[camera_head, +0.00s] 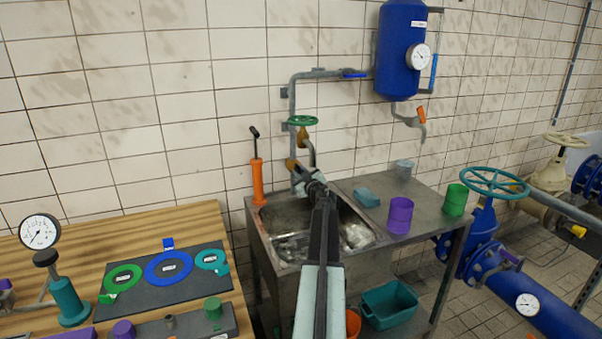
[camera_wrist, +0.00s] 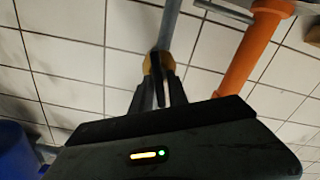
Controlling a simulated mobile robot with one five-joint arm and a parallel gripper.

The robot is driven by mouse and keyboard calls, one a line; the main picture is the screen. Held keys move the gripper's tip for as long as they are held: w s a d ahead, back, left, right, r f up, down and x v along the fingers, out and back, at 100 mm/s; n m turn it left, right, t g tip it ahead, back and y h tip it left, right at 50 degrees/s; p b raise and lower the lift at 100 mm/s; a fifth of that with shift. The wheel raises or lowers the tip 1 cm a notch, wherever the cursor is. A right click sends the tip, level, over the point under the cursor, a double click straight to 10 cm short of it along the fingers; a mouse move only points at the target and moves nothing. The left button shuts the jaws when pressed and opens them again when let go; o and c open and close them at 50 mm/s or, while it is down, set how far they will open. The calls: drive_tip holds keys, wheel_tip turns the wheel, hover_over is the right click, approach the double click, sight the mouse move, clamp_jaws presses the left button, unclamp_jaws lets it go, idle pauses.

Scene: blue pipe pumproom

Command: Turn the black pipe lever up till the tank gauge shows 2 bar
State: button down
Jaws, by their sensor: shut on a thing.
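The blue tank (camera_head: 400,45) hangs on the tiled wall. Its round white tank gauge (camera_head: 418,57) is too small to read. A grey pipe (camera_head: 292,110) runs down the wall below the tank's left side to a brass valve (camera_head: 291,163); the valve also shows in the wrist view (camera_wrist: 148,66). My gripper (camera_head: 302,176) is at this valve, over the sink. In the wrist view, my gripper (camera_wrist: 158,92) is shut on a thin dark piece, the black pipe lever, just in front of the valve. The jaws hide most of the lever.
A green handwheel (camera_head: 303,120) sits close above my gripper. An orange pump (camera_head: 258,182) stands left of the sink (camera_head: 262,238). A blue lever (camera_head: 354,75) is on the upper pipe. Purple (camera_head: 399,215) and green (camera_head: 455,200) cups stand on the right counter.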

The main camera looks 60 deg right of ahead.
drive_tip(key=shift+n, duration=0.7)
idle(1.1)
drive_tip(key=c, duration=1.5)
unclamp_jaws()
drive_tip(key=shift+a, duration=0.1)
drive_tip(key=v, duration=0.7)
drive_tip(key=shift+s+a, duration=0.25)
